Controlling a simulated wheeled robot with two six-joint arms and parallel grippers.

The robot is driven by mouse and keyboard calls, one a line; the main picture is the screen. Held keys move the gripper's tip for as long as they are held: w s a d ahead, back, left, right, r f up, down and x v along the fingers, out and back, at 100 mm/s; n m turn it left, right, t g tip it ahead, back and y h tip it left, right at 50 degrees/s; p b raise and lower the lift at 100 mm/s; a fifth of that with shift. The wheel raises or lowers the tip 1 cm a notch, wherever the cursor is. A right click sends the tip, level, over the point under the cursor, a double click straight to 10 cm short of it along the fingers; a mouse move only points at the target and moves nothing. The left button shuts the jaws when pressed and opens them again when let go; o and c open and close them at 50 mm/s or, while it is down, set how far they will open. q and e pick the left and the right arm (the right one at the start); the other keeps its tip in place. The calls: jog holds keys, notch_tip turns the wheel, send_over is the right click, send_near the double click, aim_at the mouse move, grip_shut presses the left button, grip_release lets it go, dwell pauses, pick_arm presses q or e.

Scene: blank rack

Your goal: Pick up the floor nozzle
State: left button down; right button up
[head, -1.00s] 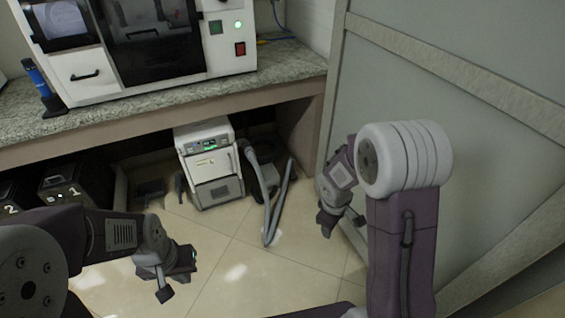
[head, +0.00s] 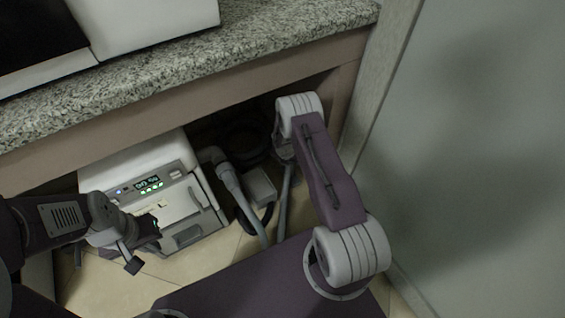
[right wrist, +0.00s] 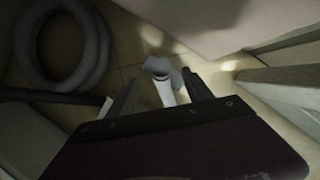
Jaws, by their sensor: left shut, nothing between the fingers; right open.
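A small grey piece with a pale collar (right wrist: 166,92), which looks like the floor nozzle, lies on the floor in the right wrist view. It shows between the two fingers of my right gripper (right wrist: 158,84), which is open. I cannot tell how far below the fingertips it is. In the head view my right arm reaches under the counter and hides most of its gripper; I cannot make out the nozzle there. My left gripper (head: 142,252) is shut and empty, in front of the white machine.
The white machine (head: 150,165) with a lit display stands under the granite counter (head: 250,45). A grey hose (head: 232,185) runs beside it. A coiled dark hose (right wrist: 92,50) lies at the left in the right wrist view. A grey panel (head: 470,150) closes off the right.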

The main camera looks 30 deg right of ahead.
aim_at(290, 169)
jog(key=b+x, duration=0.1)
jog(key=x, duration=0.2)
jog(key=shift+s+b, duration=0.15)
jog(key=shift+b, duration=0.25)
jog(key=shift+d+f, duration=0.15)
jog(key=shift+f, duration=0.15)
jog(key=b+x, duration=0.4)
jog(key=x, duration=0.1)
jog(key=shift+d+f+b, duration=0.1)
jog(key=shift+d+b, duration=0.05)
jog(key=shift+b, duration=0.15)
grip_shut()
dwell(0.5)
